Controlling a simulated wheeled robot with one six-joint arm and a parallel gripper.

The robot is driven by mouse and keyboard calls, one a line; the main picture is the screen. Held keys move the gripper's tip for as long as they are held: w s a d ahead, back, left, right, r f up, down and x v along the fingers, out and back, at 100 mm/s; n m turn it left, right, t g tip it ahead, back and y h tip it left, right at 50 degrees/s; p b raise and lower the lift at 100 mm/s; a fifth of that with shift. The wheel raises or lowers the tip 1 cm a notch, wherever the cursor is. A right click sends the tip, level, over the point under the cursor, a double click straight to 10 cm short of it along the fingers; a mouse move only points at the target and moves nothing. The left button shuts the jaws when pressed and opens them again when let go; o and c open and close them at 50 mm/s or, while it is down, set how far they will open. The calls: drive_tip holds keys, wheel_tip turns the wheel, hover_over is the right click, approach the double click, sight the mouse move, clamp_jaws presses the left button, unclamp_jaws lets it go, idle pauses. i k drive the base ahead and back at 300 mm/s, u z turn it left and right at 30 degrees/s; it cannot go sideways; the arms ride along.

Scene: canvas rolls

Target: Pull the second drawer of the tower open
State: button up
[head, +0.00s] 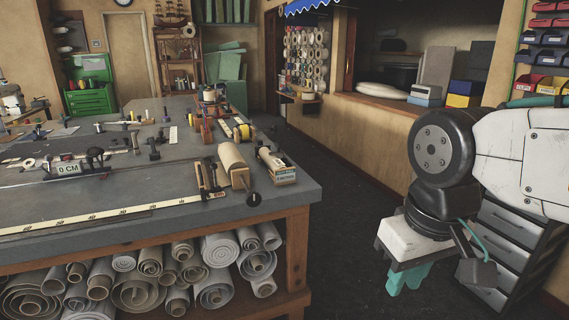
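A dark drawer tower with grey drawer fronts (511,223) stands at the lower right, partly hidden behind my arm. The tower's top is hidden by my arm, so I cannot tell whether another drawer lies above. My gripper (408,279) hangs to the left of the tower with its teal fingers pointing down, apart from the drawers. The finger gap is not clear.
A large workbench (285,205) with tools and a ruler fills the left, with canvas rolls (215,250) on its lower shelf. Dark floor (345,200) is clear between bench and wall counter (375,105). A green drawer cabinet (90,102) stands far left.

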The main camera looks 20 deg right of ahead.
sight(529, 233)
drive_tip(key=z, duration=0.9)
drive_tip(key=i, duration=1.7)
drive_tip(key=z, duration=1.05)
drive_tip(key=i, duration=0.4)
drive_tip(key=z, duration=0.25)
